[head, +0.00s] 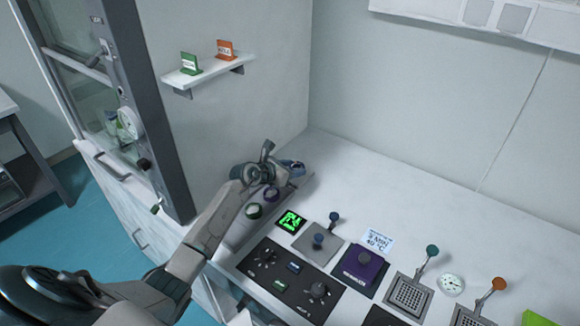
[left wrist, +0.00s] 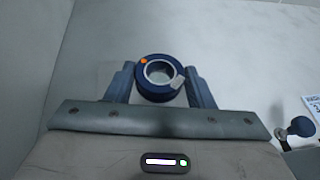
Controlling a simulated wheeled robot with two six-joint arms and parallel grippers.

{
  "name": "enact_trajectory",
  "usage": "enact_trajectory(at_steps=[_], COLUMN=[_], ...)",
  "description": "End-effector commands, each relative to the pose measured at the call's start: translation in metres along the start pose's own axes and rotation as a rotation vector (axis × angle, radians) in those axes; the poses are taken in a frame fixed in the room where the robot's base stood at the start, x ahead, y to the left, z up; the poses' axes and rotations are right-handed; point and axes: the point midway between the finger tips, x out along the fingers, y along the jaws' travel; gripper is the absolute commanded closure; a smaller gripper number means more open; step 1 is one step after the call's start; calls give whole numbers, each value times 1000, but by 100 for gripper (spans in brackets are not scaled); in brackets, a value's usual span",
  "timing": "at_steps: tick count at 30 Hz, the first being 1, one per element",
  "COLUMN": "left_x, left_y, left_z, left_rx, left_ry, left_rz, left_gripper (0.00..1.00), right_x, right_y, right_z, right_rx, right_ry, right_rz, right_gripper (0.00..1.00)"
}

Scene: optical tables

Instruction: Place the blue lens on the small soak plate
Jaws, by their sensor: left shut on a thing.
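The blue lens (left wrist: 141,89) is a dark blue ring with a pale inner rim and an orange dot. It sits between the two fingers of my left gripper (left wrist: 160,82), which is shut on it. In the head view my left gripper (head: 279,171) is at the back left of the bench, with the blue lens (head: 296,165) at its tip. Whether the lens touches the surface below is unclear. Grey perforated plates (head: 409,294) stand at the front right; I cannot tell which plate is the small soak plate. My right gripper is not in view.
A purple-rimmed ring (head: 271,195) and a green-rimmed ring (head: 253,211) stand near my left gripper. A grey plate with a blue knob (head: 318,241), a purple block (head: 361,270) and a black control panel (head: 282,287) are in front. The bench (head: 400,190) is clear behind.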

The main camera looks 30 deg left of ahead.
Motion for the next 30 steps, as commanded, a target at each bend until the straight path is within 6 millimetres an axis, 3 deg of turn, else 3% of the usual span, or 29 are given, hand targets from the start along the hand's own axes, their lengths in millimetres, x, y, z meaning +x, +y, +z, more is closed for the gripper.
enact_trajectory(at_steps=[3, 12, 19, 30], left_x=[11, 23, 35, 38], left_y=[19, 39, 37, 37], left_z=[4, 6, -25, -31], left_rx=[-2, -1, -3, 1], left_ry=[0, -1, 0, 0], left_rz=[1, 0, -1, -1], left_gripper=[75, 75, 75, 75], right_x=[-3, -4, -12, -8], right_y=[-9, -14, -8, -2], right_z=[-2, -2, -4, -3], right_rx=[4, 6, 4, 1], right_ry=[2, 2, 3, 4], right_rz=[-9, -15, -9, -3], right_gripper=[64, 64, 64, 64])
